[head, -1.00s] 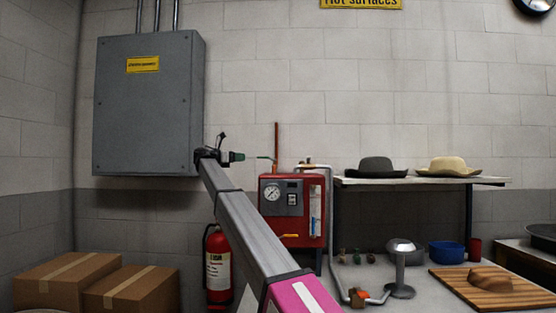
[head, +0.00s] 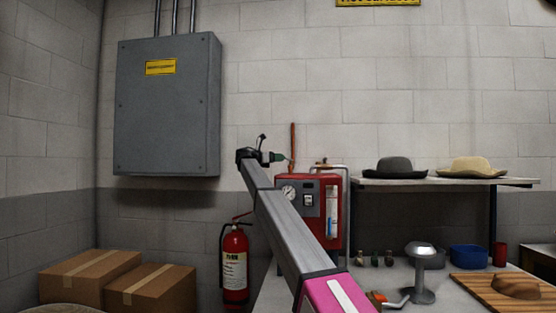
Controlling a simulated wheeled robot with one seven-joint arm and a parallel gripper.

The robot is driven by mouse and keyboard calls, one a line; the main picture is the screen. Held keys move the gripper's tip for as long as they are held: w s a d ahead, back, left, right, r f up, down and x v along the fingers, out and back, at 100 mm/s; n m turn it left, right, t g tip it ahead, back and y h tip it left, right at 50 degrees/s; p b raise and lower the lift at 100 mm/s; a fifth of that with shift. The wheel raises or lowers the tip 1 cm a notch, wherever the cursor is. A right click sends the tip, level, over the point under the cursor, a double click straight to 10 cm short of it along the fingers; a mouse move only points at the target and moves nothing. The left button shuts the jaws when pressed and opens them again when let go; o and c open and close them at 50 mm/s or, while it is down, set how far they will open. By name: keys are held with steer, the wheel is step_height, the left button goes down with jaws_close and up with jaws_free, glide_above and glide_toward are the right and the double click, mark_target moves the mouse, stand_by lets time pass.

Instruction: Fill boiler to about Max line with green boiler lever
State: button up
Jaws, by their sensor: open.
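The red boiler (head: 336,182) stands on the bench right of centre, with a round gauge, a grey switch panel and a pale upright level tube (head: 331,212) on its front. The Max line and water level are too small to read. A thin green lever (head: 288,159) shows at the boiler's upper left, beside an upright red-brown pipe. My gripper (head: 274,157) is open at the far end of my raised arm, close to the lever in the picture. I cannot tell whether they touch. My arm hides the boiler's lower left.
A shelf (head: 420,183) with two hats is right of the boiler. Below it are small bottles, a metal stand (head: 422,262), a blue bowl (head: 468,256) and a wooden board (head: 497,294). A fire extinguisher (head: 235,265) and cardboard boxes (head: 90,268) are at left, under a grey wall cabinet (head: 168,105).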

steer(key=shift+w+d, duration=0.1)
steer(key=shift+d, duration=0.05)
jaws_close()
steer(key=shift+s+d+f+n+t+y, duration=0.1)
steer(key=shift+s+d+n+t+y, duration=0.15)
steer(key=shift+s+n+t+y, duration=0.4)
steer(key=shift+s+d+n+t+y, duration=0.25)
steer(key=shift+n+t, duration=0.2)
steer(key=shift+t, duration=0.4)
steer(key=n+t+y, duration=0.1)
steer(key=s+d+n+t+y, duration=0.1)
steer(key=y, duration=0.1)
steer(key=shift+d+n+t, duration=0.15)
steer(key=shift+n+t, duration=0.15)
steer(key=shift+t, duration=0.1)
steer(key=n+y, duration=0.1)
steer(key=d+n+t+y, duration=0.1)
steer(key=n+t+y, duration=0.1)
steer(key=y, duration=0.1)
steer(key=shift+s+d, duration=0.25)
steer(key=shift+s, duration=0.15)
steer(key=shift+d+n+t+y, duration=0.35)
steer(key=shift+n+y, duration=0.25)
steer(key=shift+y, duration=0.3)
steer(key=shift+d+n+t+y, duration=0.2)
steer(key=shift+n+t+y, duration=0.15)
steer(key=shift+n+y, duration=0.4)
